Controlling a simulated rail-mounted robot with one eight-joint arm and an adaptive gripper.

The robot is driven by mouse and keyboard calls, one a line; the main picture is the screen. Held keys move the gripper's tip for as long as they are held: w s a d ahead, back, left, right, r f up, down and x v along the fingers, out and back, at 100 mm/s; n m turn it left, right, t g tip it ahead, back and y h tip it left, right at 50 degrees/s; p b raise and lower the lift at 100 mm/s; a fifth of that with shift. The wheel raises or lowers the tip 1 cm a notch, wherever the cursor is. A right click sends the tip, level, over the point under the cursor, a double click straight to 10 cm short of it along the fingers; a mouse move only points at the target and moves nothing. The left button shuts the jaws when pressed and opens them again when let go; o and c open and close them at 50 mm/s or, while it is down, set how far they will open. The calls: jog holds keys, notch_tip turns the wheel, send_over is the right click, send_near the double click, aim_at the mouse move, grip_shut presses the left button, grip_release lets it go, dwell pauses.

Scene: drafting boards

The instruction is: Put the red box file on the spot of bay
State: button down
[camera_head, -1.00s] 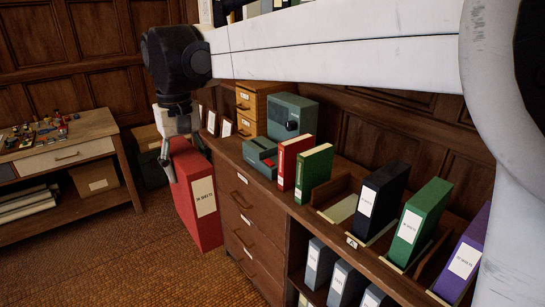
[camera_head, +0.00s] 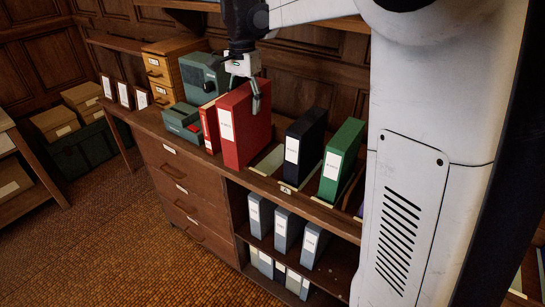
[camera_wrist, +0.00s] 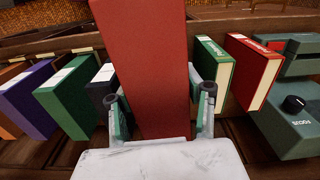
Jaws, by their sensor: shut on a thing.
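My gripper (camera_head: 257,85) is shut on the red box file (camera_head: 247,125), which has a white spine label. It holds the file upright by its upper part. The file is in front of or above the cabinet top, just left of an empty bay (camera_head: 268,162) with a pale floor. The gap below the file cannot be judged. In the wrist view the red box file (camera_wrist: 145,60) fills the space between the fingers of my gripper (camera_wrist: 160,112). A navy box file (camera_head: 305,145) stands right of the empty bay, and a green box file (camera_head: 342,160) is beyond it.
A smaller red file (camera_head: 209,128) stands left of the held file. A smaller green file (camera_wrist: 213,65), seen in the wrist view, is hidden in the head view. A grey-green device (camera_head: 183,122) and wooden drawers (camera_head: 165,75) stand farther left.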

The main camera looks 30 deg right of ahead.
jog(key=w+d+f+p, duration=0.2)
jog(key=w+d+f, duration=0.3)
jog(key=d+f, duration=0.6)
jog(key=shift+d+m, duration=0.4)
jog(key=shift+d, duration=0.15)
jog(key=shift+w+f, duration=0.1)
jog(key=shift+f, duration=0.15)
jog(key=c, duration=1)
grip_release()
jog(key=shift+o, duration=0.2)
jog(key=shift+r, duration=0.2)
